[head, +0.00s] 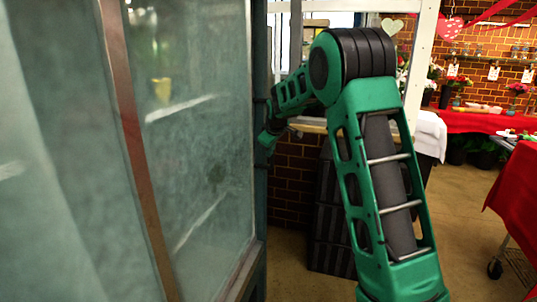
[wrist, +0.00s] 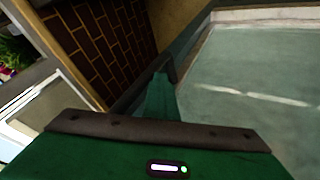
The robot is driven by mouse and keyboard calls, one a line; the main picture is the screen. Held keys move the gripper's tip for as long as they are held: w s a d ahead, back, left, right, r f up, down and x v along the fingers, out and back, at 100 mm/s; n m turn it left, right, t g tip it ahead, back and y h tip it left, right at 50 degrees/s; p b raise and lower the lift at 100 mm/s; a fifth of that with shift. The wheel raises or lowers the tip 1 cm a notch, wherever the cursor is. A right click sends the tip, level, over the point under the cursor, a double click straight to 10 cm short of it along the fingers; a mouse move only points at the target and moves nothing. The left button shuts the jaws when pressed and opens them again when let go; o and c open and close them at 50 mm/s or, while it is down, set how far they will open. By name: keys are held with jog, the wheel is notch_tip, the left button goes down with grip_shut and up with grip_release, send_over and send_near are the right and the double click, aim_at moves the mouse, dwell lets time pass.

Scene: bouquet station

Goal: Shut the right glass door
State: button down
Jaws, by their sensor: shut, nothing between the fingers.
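A large hazy glass door panel (head: 190,170) fills the left of the head view, with a dark teal frame edge (head: 259,190) along its right side. I take it as the right glass door; how far it stands open is not clear. Its glass also fills the right of the wrist view (wrist: 255,75). My gripper (head: 267,138) is at the outer edge of this frame, partly hidden by it. In the wrist view my gripper (wrist: 162,78) is shut and empty, its tip close beside the dark frame. Whether it touches is unclear.
A brown upright strip (head: 130,130) crosses the glass at the left. Dark crates (head: 333,220) stand behind my arm by a brick wall. A table with a red cloth (head: 515,195) and a wheeled cart (head: 515,265) are at the right. Floor between is clear.

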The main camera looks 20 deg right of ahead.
jog(key=shift+w+d+r, duration=0.1)
jog(key=shift+d+r, duration=0.1)
jog(key=shift+d, duration=0.15)
jog(key=s+a+r, duration=0.5)
jog(key=s+r, duration=0.2)
jog(key=s, duration=0.1)
jog(key=shift+s+a+r, duration=0.15)
jog(key=shift+a+r, duration=0.05)
jog(key=shift+a, duration=0.1)
jog(key=s+d+f+m+g, duration=0.1)
jog(key=s+d+m, duration=0.1)
jog(key=s, duration=0.4)
jog(key=s+d+f+m+g, duration=0.1)
jog(key=s+d, duration=0.2)
jog(key=s, duration=0.3)
jog(key=s+f+m+g, duration=0.1)
jog(key=s+f+m, duration=0.2)
jog(key=s, duration=1)
jog(key=s+a+f+m+g+y, duration=0.1)
jog(key=s+f+m+g, duration=0.1)
jog(key=s, duration=1)
jog(key=s+f+m+g+y, duration=0.1)
jog(key=s+f+m, duration=0.3)
jog(key=s, duration=0.9)
jog(key=shift+s+a+f+g, duration=0.35)
jog(key=shift+f+g, duration=0.1)
jog(key=shift+g, duration=0.25)
